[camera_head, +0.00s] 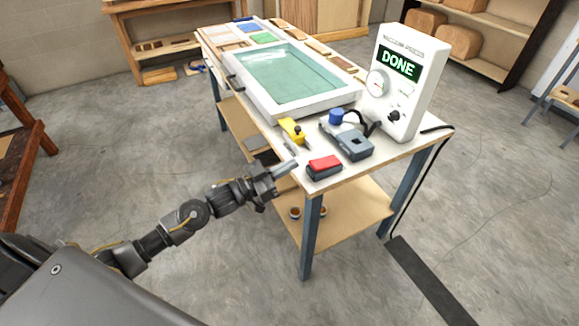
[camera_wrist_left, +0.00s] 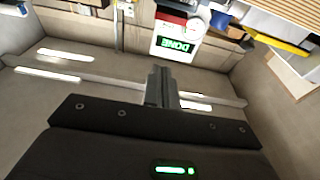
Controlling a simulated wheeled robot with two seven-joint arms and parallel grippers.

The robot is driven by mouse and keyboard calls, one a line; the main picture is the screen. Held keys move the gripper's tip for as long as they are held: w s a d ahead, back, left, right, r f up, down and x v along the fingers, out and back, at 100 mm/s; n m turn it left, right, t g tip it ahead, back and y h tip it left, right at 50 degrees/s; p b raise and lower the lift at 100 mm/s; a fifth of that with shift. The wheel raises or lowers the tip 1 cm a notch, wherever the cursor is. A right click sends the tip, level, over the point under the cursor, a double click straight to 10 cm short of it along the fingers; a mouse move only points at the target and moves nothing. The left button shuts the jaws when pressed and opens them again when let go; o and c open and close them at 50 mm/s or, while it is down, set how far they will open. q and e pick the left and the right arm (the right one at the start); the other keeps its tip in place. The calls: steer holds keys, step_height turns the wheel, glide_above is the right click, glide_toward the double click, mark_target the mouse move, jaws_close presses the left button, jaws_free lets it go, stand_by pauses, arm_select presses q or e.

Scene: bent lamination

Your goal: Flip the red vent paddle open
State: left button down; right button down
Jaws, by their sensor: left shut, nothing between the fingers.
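The red paddle (camera_head: 324,163) sits on a small dark base at the near corner of the white-topped table. It looks lowered onto its base, though its exact tilt is hard to tell. My left gripper (camera_head: 291,166) is shut and empty, just left of the paddle at the table's near edge, apparently apart from it. In the left wrist view the shut fingers (camera_wrist_left: 161,80) point toward the white machine, whose screen is upside down. A red patch shows beyond them there; I cannot tell if it is the paddle. My right gripper is not in view.
Behind the paddle stand a grey device (camera_head: 352,143) with a hose, a yellow tool (camera_head: 294,130) and a white control box (camera_head: 417,103) reading DONE. A white-framed press with a greenish sheet (camera_head: 288,72) fills the middle of the table (camera_head: 346,173).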

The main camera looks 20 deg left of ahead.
mark_target(325, 162)
arm_select(q)
steer(key=p+x, duration=0.1)
steer(key=x, duration=0.6)
steer(key=shift+w+d+r+p, duration=0.1)
steer(key=shift+w+r+p, duration=0.1)
steer(key=shift+p, duration=0.15)
step_height(325, 162, down, 2)
steer(key=shift+d+f, duration=0.1)
steer(key=shift+f, duration=0.05)
steer(key=shift+s+f+p, duration=0.15)
steer(key=shift+f+p, duration=0.15)
steer(key=shift+f, duration=0.65)
